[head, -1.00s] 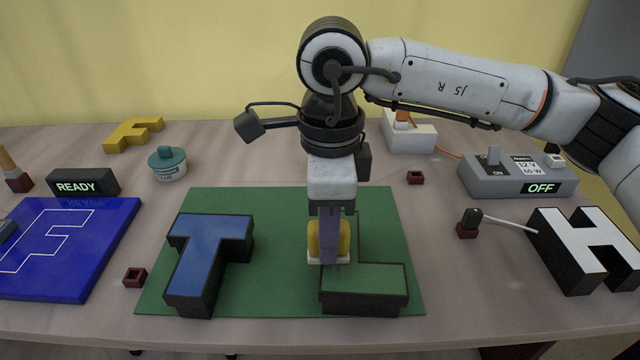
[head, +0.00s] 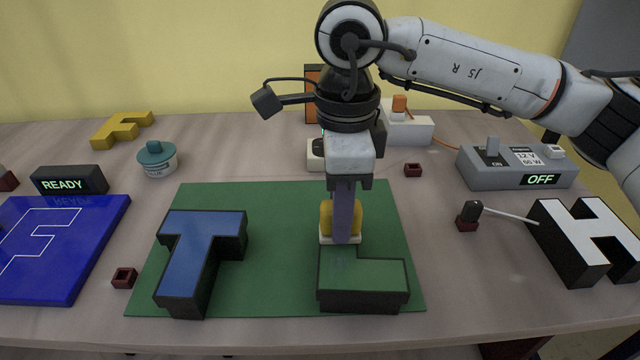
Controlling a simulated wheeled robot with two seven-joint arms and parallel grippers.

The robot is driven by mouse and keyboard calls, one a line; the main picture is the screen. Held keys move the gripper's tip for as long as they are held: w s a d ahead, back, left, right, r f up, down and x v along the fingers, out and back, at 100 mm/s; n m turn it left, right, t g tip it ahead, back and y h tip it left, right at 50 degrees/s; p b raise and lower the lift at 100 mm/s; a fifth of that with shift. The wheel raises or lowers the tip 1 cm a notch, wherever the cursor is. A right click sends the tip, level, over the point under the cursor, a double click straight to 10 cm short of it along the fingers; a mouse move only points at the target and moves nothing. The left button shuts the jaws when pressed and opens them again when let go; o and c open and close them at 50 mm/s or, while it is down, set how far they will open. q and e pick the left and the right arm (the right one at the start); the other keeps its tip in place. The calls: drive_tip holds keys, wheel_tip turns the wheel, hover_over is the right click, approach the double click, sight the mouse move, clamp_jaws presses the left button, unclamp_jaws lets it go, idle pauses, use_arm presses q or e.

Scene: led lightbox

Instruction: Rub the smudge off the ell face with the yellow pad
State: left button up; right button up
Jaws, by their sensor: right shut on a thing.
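The ell (head: 375,272) is a block letter with a green face and black sides, lying on the green mat (head: 270,200). Its foot shows at the front; its stem runs back behind my gripper and is mostly hidden. My right gripper (head: 342,232) is shut on the yellow pad (head: 327,218), which has a pale underside. The pad is over the stem, behind the foot; I cannot tell whether it touches the face. I cannot clearly make out the smudge. My left gripper is not in view.
A blue-faced T block (head: 205,240) lies left of the ell on the mat. A white-faced H block (head: 585,235) and a grey power box reading OFF (head: 475,172) are at the right. A teal-lidded tub (head: 157,162) and a blue panel (head: 95,225) are at the left.

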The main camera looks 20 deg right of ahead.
sight(326, 205)
drive_tip(key=shift+w+a, duration=0.2)
drive_tip(key=shift+a, duration=0.6)
drive_tip(key=shift+w+a+r, duration=0.2)
drive_tip(key=shift+r, duration=0.05)
wheel_tip(326, 205, up, 3)
drive_tip(key=shift+s+r+p, duration=0.1)
drive_tip(key=shift+s+p, duration=0.05)
drive_tip(key=shift+p, duration=0.75)
drive_tip(key=shift+r, duration=0.35)
drive_tip(key=shift+r+p, duration=0.7)
drive_tip(key=shift+r, duration=0.05)
drive_tip(key=shift+r+p, duration=0.65)
drive_tip(key=shift+r, duration=0.45)
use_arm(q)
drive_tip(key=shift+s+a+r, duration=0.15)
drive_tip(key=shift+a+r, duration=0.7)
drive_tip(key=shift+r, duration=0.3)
